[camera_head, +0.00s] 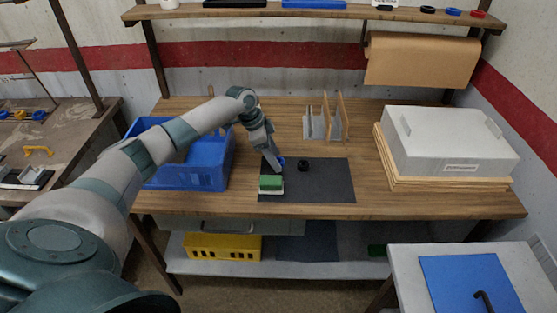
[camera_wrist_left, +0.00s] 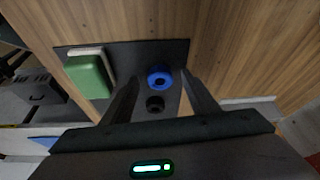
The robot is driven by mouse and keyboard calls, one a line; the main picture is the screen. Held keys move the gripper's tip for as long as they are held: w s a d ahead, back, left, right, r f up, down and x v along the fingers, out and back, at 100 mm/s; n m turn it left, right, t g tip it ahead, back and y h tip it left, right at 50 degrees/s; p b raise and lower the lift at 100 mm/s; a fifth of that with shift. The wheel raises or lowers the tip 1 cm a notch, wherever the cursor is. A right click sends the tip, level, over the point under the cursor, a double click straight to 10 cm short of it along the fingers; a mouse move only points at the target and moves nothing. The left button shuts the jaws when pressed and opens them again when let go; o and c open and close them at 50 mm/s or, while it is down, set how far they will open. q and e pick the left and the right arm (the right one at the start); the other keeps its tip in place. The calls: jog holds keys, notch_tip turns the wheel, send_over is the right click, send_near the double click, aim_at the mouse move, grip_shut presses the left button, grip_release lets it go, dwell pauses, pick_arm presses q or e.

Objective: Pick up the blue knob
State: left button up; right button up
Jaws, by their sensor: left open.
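The blue knob (camera_head: 281,161) lies on the dark mat (camera_head: 330,183) on the wooden workbench, partly hidden by my left gripper (camera_head: 277,168) in the head view. In the left wrist view the blue knob (camera_wrist_left: 159,72) shows as a round ring with a dark centre, between the tips of my left gripper's fingers (camera_wrist_left: 159,78). The fingers are spread and hold nothing. I cannot tell how far above the mat they are. My right gripper is in neither view.
A black knob (camera_head: 303,166) lies close to the blue one. A green block with a white base (camera_head: 271,184) sits at the mat's front left. A blue bin (camera_head: 205,177) stands left, a rack of upright dividers (camera_head: 326,122) behind, and a white lidded box (camera_head: 450,140) right.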

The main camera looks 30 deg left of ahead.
pick_arm(q)
jog(key=shift+d+f, duration=0.1)
jog(key=shift+f, duration=0.2)
jog(key=c, duration=1.1)
jog(key=shift+c, duration=0.2)
jog(key=shift+r, duration=0.15)
